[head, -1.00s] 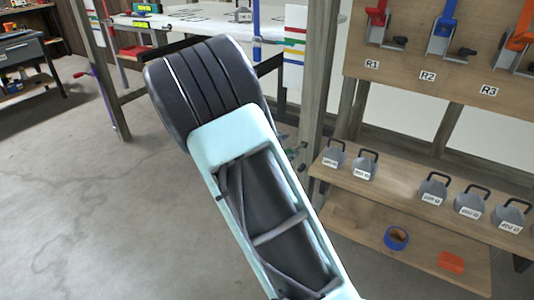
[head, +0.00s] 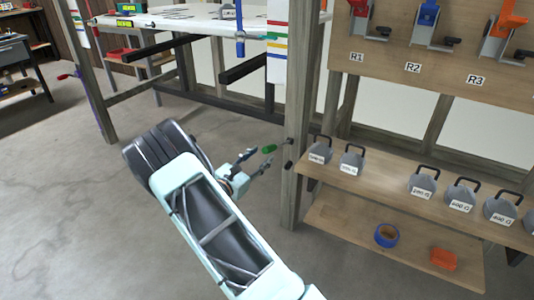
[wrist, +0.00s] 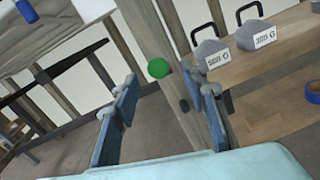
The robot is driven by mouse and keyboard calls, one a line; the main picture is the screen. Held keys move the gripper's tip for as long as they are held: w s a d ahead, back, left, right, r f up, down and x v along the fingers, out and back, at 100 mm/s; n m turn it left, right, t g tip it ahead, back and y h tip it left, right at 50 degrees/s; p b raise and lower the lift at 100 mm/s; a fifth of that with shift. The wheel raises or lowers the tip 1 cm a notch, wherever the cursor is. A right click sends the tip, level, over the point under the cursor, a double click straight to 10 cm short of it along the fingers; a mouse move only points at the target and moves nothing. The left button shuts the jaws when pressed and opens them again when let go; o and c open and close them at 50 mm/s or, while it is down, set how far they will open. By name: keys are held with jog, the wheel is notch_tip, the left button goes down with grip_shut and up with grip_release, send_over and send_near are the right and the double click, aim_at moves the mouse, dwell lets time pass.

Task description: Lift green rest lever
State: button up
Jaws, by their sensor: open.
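The green rest lever (head: 268,149) sticks out to the left from the wooden post, low beside the hoist frame. In the wrist view its round green end (wrist: 158,68) faces me, above and between my fingers. My gripper (head: 256,161) is open and empty, with its fingertips close to the lever's end in the head view. In the wrist view my gripper (wrist: 168,90) has one blue-grey finger on each side. I cannot tell whether either finger touches the lever.
The wooden post (head: 298,110) stands just right of the lever. A shelf (head: 385,183) with several labelled grey weights is to its right, below a board (head: 400,70) with coloured levers. A white panel (head: 190,20) is raised at the back. Floor on the left is clear.

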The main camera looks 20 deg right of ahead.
aim_at(268, 150)
jog(key=b+x, duration=0.1)
jog(key=x, duration=0.3)
jog(key=shift+w+d, duration=0.25)
jog(key=shift+d, duration=0.1)
grip_shut()
